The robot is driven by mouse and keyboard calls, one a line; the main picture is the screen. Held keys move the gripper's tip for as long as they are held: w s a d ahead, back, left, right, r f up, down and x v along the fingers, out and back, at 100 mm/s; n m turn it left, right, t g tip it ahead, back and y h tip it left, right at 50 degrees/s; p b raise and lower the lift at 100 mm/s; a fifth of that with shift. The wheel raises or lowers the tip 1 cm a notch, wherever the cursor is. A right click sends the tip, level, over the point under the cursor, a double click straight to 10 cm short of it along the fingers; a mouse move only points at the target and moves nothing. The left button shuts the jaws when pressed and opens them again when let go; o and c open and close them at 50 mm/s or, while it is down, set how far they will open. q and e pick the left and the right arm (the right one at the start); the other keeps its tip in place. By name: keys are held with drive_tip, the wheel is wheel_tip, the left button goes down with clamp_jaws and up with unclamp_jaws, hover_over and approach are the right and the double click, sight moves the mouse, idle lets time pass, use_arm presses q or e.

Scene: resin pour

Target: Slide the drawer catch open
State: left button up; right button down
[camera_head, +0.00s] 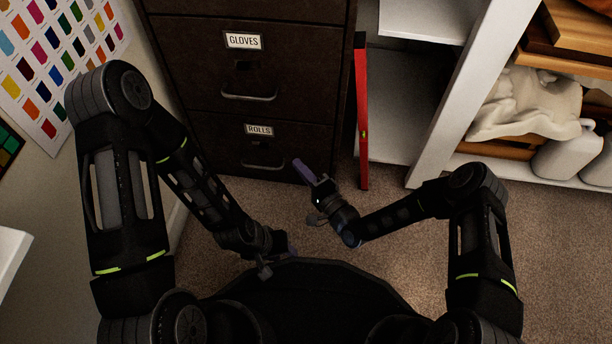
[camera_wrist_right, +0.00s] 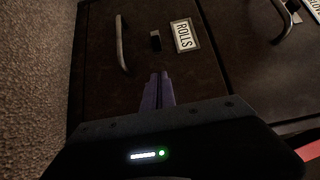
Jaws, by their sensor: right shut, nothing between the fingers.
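A dark brown cabinet has a drawer labelled ROLLS (camera_head: 290,150) at the bottom and a drawer labelled GLOVES (camera_head: 180,70) above it. The ROLLS drawer has a small dark catch (camera_wrist_right: 155,40) beside its label and a bar handle (camera_wrist_right: 122,44); the catch is faint in the head view (camera_head: 257,143). Both drawers look closed. My right gripper (camera_head: 298,164) is in front of the ROLLS drawer, to the right of the catch. Its purple fingers (camera_wrist_right: 158,78) are shut and empty, apart from the catch. My left gripper (camera_head: 292,250) is low over the carpet; its finger gap is unclear.
The GLOVES drawer has its own catch (camera_head: 243,66) and handle (camera_head: 249,97). A red level (camera_head: 362,110) stands upright against the cabinet's right side. White shelving (camera_head: 455,95) stands further right.

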sight(265, 149)
drive_tip(key=b+x, duration=0.1)
drive_tip(key=x, duration=0.1)
drive_tip(key=b+x, duration=0.1)
drive_tip(key=x, duration=0.2)
drive_tip(key=shift+w+a+f, duration=0.15)
drive_tip(key=shift+a+f, duration=0.05)
drive_tip(key=a, duration=0.2)
drive_tip(key=shift+a+r+b, duration=0.1)
drive_tip(key=shift+a+b, duration=0.15)
drive_tip(key=shift+b, duration=0.1)
drive_tip(key=shift+a+r, duration=0.1)
drive_tip(key=shift+a, duration=0.5)
drive_tip(key=shift+w+a, duration=0.1)
drive_tip(key=shift+a, duration=1.05)
